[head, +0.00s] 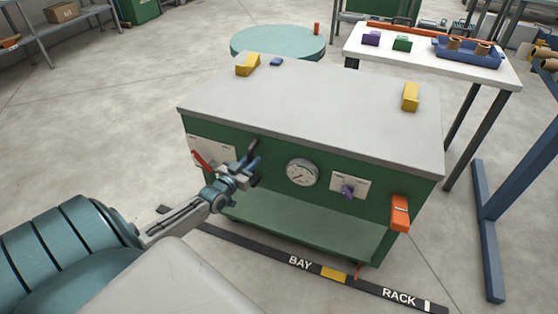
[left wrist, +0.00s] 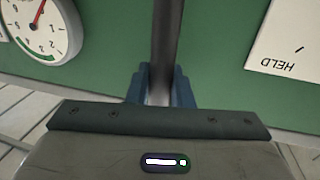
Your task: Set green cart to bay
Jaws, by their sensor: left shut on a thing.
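The green cart (head: 280,210) has a grey top (head: 310,105) and stands in front of me. My left gripper (head: 247,172) is shut on the handle; the left wrist view shows the dark bar (left wrist: 165,40) between the blue jaws. A dark floor strip (head: 285,254) reads BAY and RACK. My right gripper is out of view.
A white table (head: 430,60) with a blue tray (head: 468,52) stands behind right. A blue steel frame (head: 490,220) stands at the right. A round teal platform (head: 278,41) lies behind the cart. Shelves (head: 70,30) are at far left; the left floor is clear.

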